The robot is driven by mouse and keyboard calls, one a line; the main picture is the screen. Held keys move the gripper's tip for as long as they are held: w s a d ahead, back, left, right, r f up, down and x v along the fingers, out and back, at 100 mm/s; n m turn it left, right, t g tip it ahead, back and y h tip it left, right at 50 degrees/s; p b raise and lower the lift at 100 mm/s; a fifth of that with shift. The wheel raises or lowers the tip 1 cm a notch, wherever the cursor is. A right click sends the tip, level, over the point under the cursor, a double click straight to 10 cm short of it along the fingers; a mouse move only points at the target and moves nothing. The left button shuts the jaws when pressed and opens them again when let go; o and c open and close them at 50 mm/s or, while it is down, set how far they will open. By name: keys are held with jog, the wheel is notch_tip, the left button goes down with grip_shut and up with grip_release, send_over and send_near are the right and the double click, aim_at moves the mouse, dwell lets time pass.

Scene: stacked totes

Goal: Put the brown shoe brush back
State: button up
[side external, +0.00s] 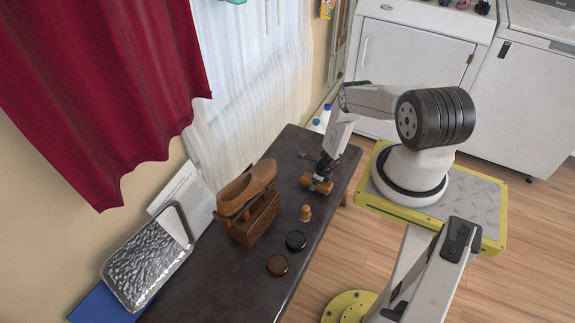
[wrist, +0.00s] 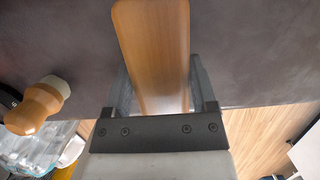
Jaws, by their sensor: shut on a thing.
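The brown shoe brush (side external: 318,187) has a long, smooth wooden back. It is between the jaws of my gripper (side external: 321,173), near the right end of the dark table. In the wrist view the brush (wrist: 152,45) runs lengthwise between the two fingers of my gripper (wrist: 157,80), which are shut on its sides. Its bristles are hidden in the wrist view. I cannot tell whether it touches the table. A wooden shoe-shine box (side external: 252,222) stands to the left of my gripper, with a brown shoe-shaped piece (side external: 248,184) on top.
A small wooden-handled dauber (side external: 306,213), a black tin (side external: 296,240) and a brown tin (side external: 277,264) are on the table (side external: 225,296) near the box. A red curtain (side external: 110,90) hangs behind.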

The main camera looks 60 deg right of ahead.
jog(key=shift+f, duration=0.15)
jog(key=o, duration=1.2)
jog(key=shift+o, duration=0.2)
jog(key=shift+r, duration=0.35)
jog(key=shift+r, duration=0.35)
jog(key=v, duration=1.1)
